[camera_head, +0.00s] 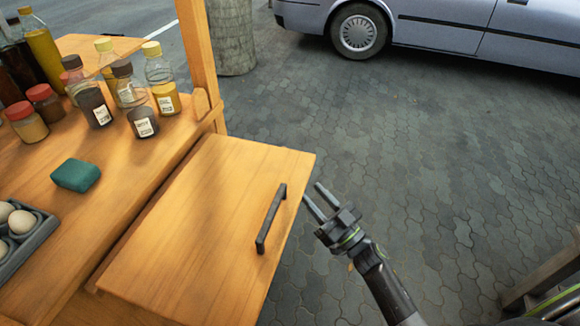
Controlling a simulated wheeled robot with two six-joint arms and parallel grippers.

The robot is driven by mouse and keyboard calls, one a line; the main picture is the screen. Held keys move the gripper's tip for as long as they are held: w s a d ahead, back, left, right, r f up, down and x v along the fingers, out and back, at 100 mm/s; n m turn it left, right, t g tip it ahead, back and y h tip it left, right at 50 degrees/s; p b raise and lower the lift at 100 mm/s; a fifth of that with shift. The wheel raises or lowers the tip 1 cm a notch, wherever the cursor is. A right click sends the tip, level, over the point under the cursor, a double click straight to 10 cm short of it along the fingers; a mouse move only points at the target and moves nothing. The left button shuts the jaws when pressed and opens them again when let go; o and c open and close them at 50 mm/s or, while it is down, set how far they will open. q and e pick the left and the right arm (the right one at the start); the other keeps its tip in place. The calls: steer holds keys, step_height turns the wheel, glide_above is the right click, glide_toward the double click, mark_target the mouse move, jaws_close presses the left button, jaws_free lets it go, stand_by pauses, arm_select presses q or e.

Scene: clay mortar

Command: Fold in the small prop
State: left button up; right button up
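A wooden flap (200,225) with a dark bar handle (270,218) extends from the right side of the wooden cart, roughly level with its counter. I cannot make out a small prop; the underside of the flap is hidden from this view. My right gripper (311,190) is just beyond the flap's right edge, to the right of the handle. Its two fingers are apart, pointing up and left, with nothing visible between them. I cannot tell its height relative to the flap. My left gripper is not in view.
The counter (130,182) holds several bottles and jars (160,80), a green sponge-like block (76,175) and an egg tray (22,250). A wooden post (197,50) rises at the flap's far corner. Open paving (440,150) lies right, with a parked car (460,25) beyond.

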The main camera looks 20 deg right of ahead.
steer(key=x, duration=1)
steer(key=shift+f, duration=0.1)
steer(key=shift+c, duration=0.2)
jaws_close()
